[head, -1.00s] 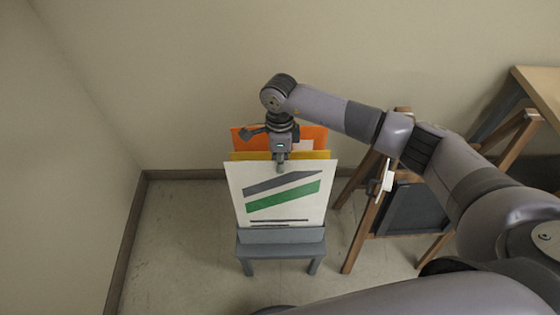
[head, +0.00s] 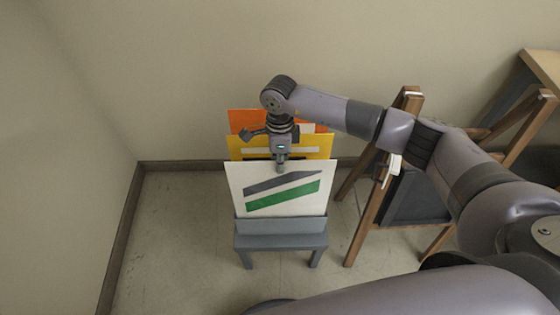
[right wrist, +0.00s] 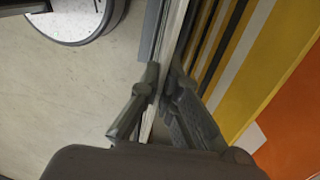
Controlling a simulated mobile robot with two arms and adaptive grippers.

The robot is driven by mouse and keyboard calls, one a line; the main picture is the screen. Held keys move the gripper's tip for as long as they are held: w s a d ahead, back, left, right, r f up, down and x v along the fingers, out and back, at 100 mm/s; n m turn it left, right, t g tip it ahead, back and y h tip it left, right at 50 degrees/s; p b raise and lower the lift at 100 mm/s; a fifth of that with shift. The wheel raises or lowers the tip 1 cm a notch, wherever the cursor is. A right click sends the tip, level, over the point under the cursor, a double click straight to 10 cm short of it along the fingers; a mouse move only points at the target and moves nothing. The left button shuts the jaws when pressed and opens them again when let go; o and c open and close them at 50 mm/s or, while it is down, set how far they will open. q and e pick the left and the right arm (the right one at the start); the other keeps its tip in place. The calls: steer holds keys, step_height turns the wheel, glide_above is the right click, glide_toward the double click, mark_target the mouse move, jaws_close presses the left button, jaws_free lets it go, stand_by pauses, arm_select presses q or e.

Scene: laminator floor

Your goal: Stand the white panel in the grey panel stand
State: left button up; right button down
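The white panel (head: 284,203), with a grey and a green stripe, stands nearly upright in the head view. My right gripper (head: 281,165) is shut on the middle of its top edge. In the right wrist view the fingers (right wrist: 165,90) lie on either side of the panel's thin edge (right wrist: 174,35). The grey panel stand (head: 281,242) is below, and its front lip hides the panel's bottom edge. I cannot tell whether the panel touches the slot's bottom. My left gripper is not in view.
A yellow panel (head: 314,144) and an orange panel (head: 245,120) stand behind the white one. A wooden easel with a dark board (head: 417,203) is to the right, near a wooden table (head: 545,66). Floor left of the stand is clear.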

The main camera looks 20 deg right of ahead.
steer(key=shift+f, duration=0.15)
steer(key=c, duration=1.7)
jaws_free()
steer(key=r, duration=0.4)
steer(key=w+r, duration=0.1)
steer(key=r, duration=0.7)
steer(key=shift+w+d, duration=0.2)
